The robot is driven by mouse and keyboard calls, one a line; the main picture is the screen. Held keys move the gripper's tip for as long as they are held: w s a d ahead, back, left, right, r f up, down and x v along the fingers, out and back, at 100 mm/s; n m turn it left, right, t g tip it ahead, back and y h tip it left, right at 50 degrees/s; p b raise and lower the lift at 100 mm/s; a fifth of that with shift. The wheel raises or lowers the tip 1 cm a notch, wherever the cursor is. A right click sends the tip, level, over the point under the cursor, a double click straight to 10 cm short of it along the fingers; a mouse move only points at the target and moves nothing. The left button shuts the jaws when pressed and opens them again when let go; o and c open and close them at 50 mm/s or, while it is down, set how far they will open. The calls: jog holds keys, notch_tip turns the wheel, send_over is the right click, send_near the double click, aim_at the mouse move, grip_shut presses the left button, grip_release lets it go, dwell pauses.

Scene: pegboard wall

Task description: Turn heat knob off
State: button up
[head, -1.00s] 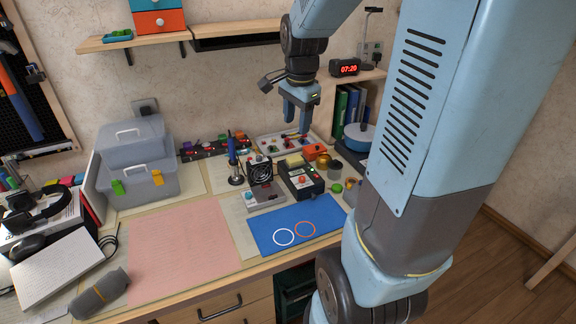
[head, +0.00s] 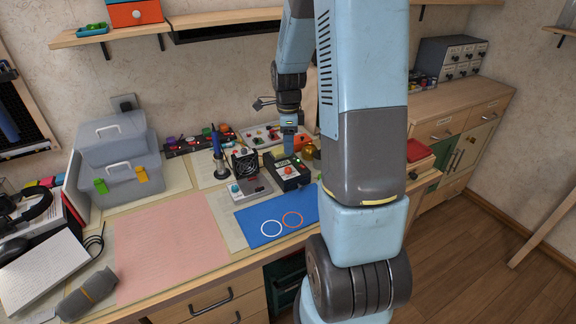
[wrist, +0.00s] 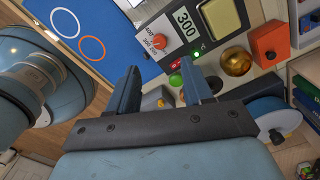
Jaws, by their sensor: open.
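The heat station (head: 290,172) is a dark box on the bench. In the head view, my gripper (head: 289,150) points down just behind the station, and the knob is very small.
A fan unit (head: 246,163) and soldering iron (head: 218,155) stand left of the station. A blue mat (head: 262,228) lies in front. A brass ball (wrist: 236,62), an orange box (wrist: 270,43) and small red and green balls are close by. The pink mat (head: 170,245) is clear.

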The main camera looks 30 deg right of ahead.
aim_at(288, 168)
notch_tip(288, 168, down, 9)
jog(key=shift+f, duration=0.2)
dwell(0.4)
grip_shut()
